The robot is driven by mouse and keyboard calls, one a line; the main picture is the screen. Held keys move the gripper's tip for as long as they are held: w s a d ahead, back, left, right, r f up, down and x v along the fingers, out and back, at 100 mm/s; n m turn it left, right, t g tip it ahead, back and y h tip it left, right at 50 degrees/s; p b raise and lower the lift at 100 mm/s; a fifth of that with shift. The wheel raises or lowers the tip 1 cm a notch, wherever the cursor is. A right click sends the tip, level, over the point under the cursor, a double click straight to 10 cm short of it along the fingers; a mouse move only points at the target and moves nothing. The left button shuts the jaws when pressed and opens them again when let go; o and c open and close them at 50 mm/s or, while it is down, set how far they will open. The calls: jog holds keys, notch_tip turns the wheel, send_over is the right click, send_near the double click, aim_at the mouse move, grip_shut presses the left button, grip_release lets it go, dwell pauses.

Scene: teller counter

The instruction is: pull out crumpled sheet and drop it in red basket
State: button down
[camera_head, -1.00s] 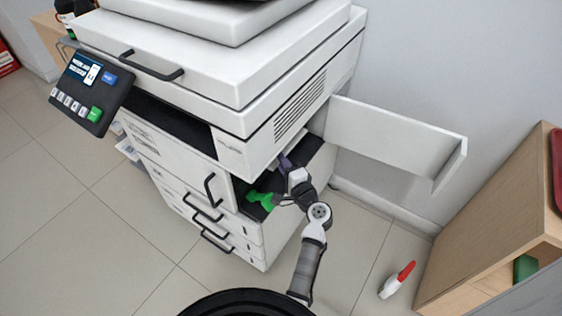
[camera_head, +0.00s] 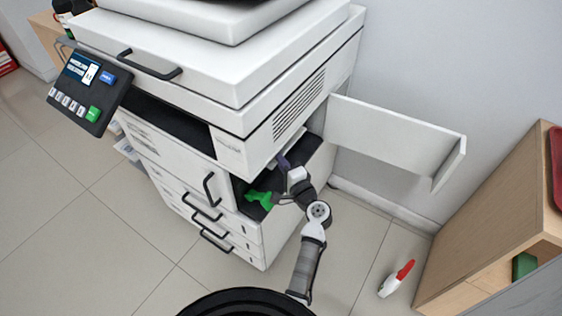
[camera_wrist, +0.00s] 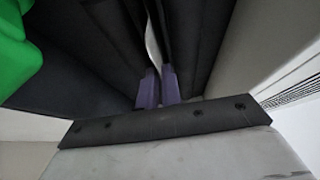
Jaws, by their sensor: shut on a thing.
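My gripper (camera_head: 284,163) reaches into the open side of the white printer (camera_head: 290,105). In the wrist view its two purple fingertips (camera_wrist: 159,88) are close together, shut on a thin white piece that looks like the crumpled sheet (camera_wrist: 152,42). Most of the sheet is hidden between dark inner parts. In the head view the sheet cannot be made out clearly behind my gripper. A red object (camera_head: 7,57) is cut off at the far left edge; I cannot tell whether it is the red basket.
A green lever (camera_head: 262,198) sits in the opening left of my gripper. The open white side door (camera_head: 390,138) juts out to the right. A wooden cabinet (camera_head: 490,220) stands at the right. A white bottle with a red top (camera_head: 395,280) lies on the tiled floor.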

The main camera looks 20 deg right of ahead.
jog(key=s+d+b, duration=0.1)
jog(key=s+d, duration=0.7)
jog(key=s, duration=0.2)
jog(key=shift+s+d+b, duration=0.15)
jog(key=shift+s+b, duration=0.15)
jog(key=shift+s, duration=0.05)
dwell(0.8)
jog(key=s+a+r+p, duration=0.2)
jog(key=s+a+p, duration=0.2)
jog(key=s+a, duration=0.5)
jog(key=shift+s+a+r, duration=0.25)
jog(key=shift+a, duration=1.6)
jog(key=w+d+f+b, duration=0.1)
jog(key=w+d+b, duration=0.1)
jog(key=w+d, duration=0.4)
jog(key=d, duration=0.3)
jog(key=shift+w+f, duration=0.15)
jog(key=shift+f, duration=0.2)
